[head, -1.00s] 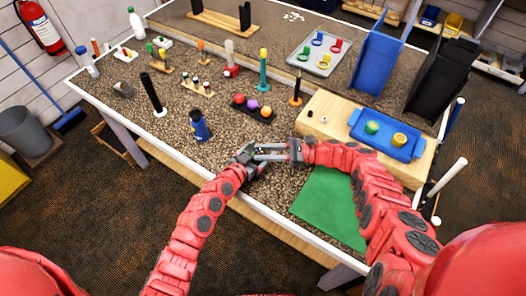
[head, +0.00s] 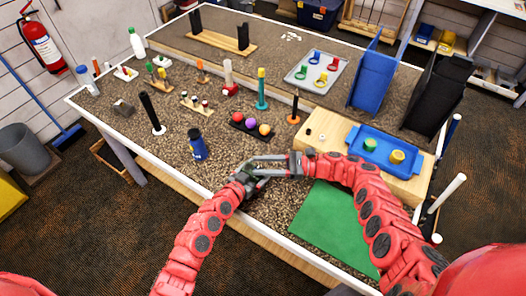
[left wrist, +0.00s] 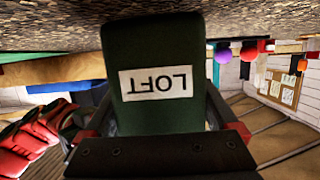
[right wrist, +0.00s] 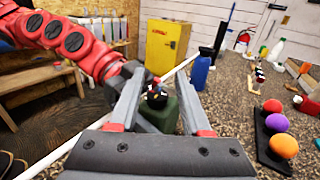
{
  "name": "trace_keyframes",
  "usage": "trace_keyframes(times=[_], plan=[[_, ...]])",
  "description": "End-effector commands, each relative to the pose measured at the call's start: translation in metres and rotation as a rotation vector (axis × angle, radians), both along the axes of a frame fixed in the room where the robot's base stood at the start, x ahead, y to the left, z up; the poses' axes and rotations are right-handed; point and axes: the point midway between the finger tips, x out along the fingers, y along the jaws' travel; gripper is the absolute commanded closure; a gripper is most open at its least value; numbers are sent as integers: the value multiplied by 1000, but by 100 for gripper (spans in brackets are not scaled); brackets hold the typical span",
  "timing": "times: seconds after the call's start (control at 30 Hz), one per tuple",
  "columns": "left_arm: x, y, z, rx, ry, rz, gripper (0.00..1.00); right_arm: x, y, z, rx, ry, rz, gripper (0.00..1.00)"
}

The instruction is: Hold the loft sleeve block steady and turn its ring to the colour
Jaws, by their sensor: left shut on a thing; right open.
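The loft sleeve block (left wrist: 153,50) is dark green with a white label reading LOFT, upside down in the left wrist view. My left gripper (head: 247,178) is shut on it near the table's front edge. The block also shows in the right wrist view (right wrist: 163,113), with a small dark ring (right wrist: 157,96) with red and pale marks on top. My right gripper (right wrist: 158,82) is open, its fingers on either side of the ring with gaps visible. In the head view the right gripper (head: 262,166) meets the left one, and the block is mostly hidden between them.
A blue bottle-like object (head: 197,144) stands left of the grippers. A rack of coloured balls (head: 250,124) lies behind them. A green mat (head: 335,220) lies to the right, and a wooden box with a blue tray (head: 381,160) stands beyond it.

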Motion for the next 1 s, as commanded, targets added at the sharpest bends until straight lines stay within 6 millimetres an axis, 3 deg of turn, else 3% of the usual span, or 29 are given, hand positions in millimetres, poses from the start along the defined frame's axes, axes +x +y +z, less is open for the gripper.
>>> trace_keyframes(times=[0.5, 0.93, 1.0], plan=[[0, 0, 0, 0, 0, 0, 74, 0, -2, 63, -2, 0, -1, 52], [0, 0, 0, 0, 0, 0, 74, -1, -1, 72, -2, 2, 1, 52], [0, 0, 0, -1, -1, 0, 74, -1, -1, 72, -4, 2, 1, 40]])
